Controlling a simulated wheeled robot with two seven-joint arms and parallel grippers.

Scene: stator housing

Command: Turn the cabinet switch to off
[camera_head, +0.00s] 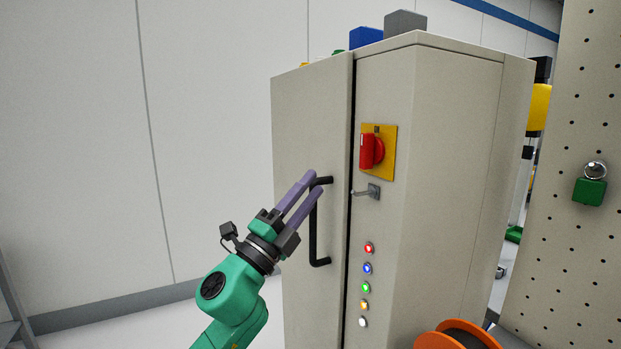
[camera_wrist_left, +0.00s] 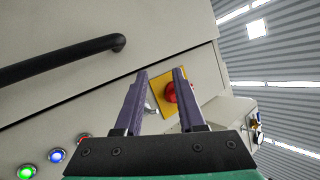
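The cabinet switch (camera_head: 372,151) is a red rotary knob on a yellow plate, high on the beige cabinet (camera_head: 425,200). In the head view its red handle stands upright. In the left wrist view the switch (camera_wrist_left: 171,92) shows between and beyond my fingers, partly hidden by the right finger. My left gripper (camera_head: 312,182) has purple fingers spread apart with nothing between them. It is to the left of and below the switch, near the black door handle (camera_head: 313,225), and apart from the switch. My right gripper is in neither view.
A small grey lever latch (camera_head: 367,192) sticks out just below the switch. A column of several lit buttons (camera_head: 367,268) runs below it. A perforated panel (camera_head: 570,240) stands at the right, with an orange spool (camera_head: 450,341) at the bottom. The floor left of the cabinet is clear.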

